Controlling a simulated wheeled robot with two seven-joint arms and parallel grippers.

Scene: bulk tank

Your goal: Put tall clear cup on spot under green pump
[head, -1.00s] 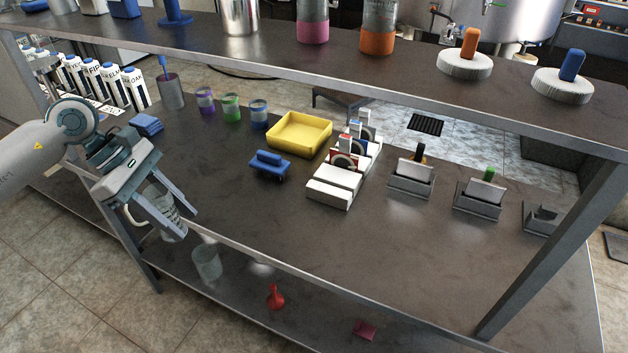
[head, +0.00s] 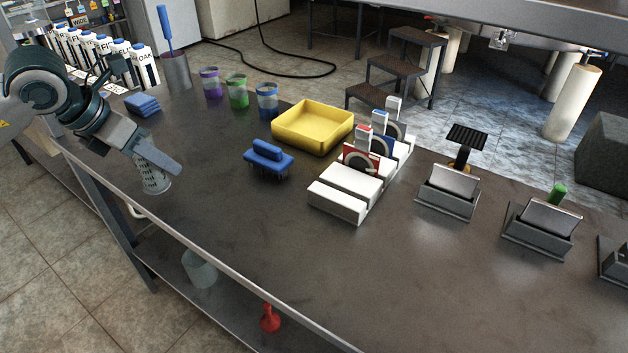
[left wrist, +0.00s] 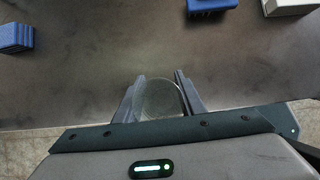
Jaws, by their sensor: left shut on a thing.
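A clear cup (head: 155,181) with dark markings is between the fingers of my left gripper (head: 160,164), over the near left edge of the table. The gripper is shut on it, and the fingers hide part of its side. In the left wrist view the cup's round rim (left wrist: 160,98) shows between the two fingers. Another clear cup (head: 199,269) stands on the lower shelf. A green-topped piece (head: 557,194) stands at a grey holder on the right; I cannot tell whether it is a pump. No spot under a green pump can be made out. My right gripper is not in view.
On the table are a yellow tray (head: 312,140), a blue brush (head: 268,160), a white rack (head: 343,193), several coloured jars (head: 238,97) and a blue sponge (head: 143,105). Grey holders (head: 447,194) line the right. The front middle of the tabletop is clear.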

